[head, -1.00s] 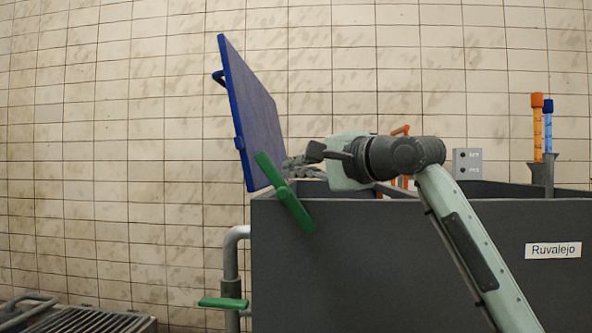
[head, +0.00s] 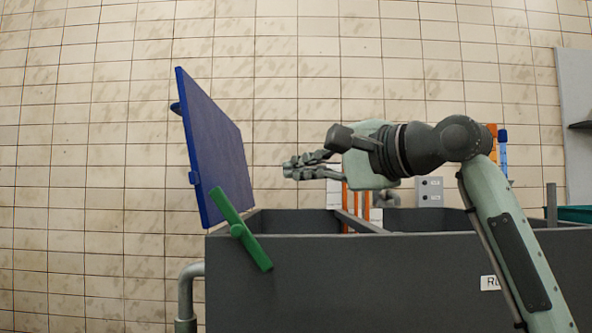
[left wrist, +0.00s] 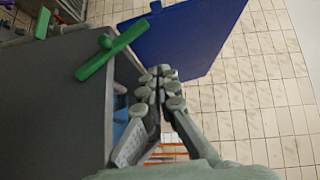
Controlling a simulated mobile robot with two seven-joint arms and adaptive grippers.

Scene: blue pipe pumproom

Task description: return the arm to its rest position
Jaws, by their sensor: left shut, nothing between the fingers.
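My left gripper (head: 291,171) is shut and empty in the head view. Its arm rises from the lower right and its fingers point left, above the dark grey tank (head: 350,285). A raised blue lid (head: 213,150) leans at the tank's left end, with a clear gap between it and my fingertips in the picture. In the left wrist view the closed fingers (left wrist: 158,85) show in front of the lid (left wrist: 200,38) and the tank's edge (left wrist: 60,105). My right gripper is not in view.
A green lever (head: 240,229) sticks out at the tank's front left corner. Orange and white upright parts (head: 362,200) and a grey box with two dark dots (head: 429,190) are behind the arm. A grey pipe (head: 187,290) stands left of the tank.

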